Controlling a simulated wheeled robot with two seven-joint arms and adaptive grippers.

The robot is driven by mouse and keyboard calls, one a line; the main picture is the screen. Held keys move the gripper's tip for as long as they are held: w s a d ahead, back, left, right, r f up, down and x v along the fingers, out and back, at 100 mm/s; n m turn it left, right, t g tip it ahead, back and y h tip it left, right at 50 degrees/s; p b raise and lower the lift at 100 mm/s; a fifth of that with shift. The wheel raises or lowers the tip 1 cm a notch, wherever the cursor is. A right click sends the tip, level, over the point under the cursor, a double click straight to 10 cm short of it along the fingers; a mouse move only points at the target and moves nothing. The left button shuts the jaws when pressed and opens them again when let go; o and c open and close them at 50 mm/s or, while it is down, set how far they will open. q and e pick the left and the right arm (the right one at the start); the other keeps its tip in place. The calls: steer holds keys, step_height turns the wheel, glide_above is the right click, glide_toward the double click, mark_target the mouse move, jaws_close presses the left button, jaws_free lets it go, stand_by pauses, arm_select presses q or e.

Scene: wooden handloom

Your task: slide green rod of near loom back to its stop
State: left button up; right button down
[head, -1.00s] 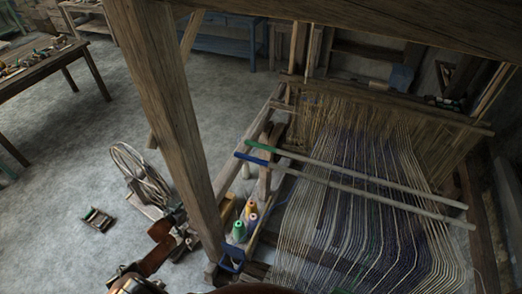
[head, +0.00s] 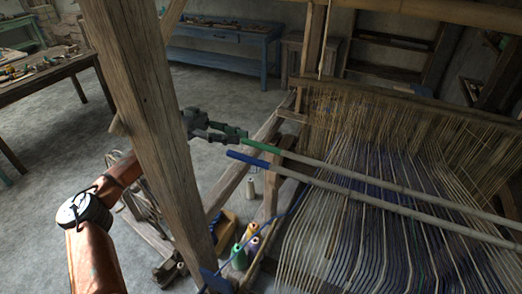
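The green rod (head: 262,147) of the near loom is a long pale stick with a green left end, lying across the warp threads. The blue-ended rod (head: 262,161) runs nearly parallel in front of it. My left gripper (head: 242,136) reaches out from behind the wooden post, with its dark fingertips at the tip of the green end. I cannot tell whether the fingers are closed on the rod or only beside it. The post hides part of my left arm. My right gripper is not in view.
The thick loom post (head: 150,130) stands between my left forearm and gripper. Thread cones (head: 238,257) stand below the rods beside the warp (head: 370,215). A spinning wheel (head: 135,205) is partly hidden behind my arm. A tool-covered table (head: 45,75) stands at left.

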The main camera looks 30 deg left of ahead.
mark_target(260, 145)
arm_select(q)
steer(key=shift+s+d+r, duration=0.15)
steer(key=shift+s+d, duration=0.05)
steer(key=shift+d, duration=0.05)
steer(key=shift+w+d+b, duration=0.15)
steer(key=shift+d+b, duration=0.1)
steer(key=shift+d, duration=1.65)
steer(key=shift+w+d+b, duration=0.1)
steer(key=shift+d+b, duration=0.15)
steer(key=shift+d, duration=1.65)
steer(key=shift+o, duration=0.2)
steer(key=c, duration=0.8)
jaws_close()
steer(key=shift+d, duration=0.1)
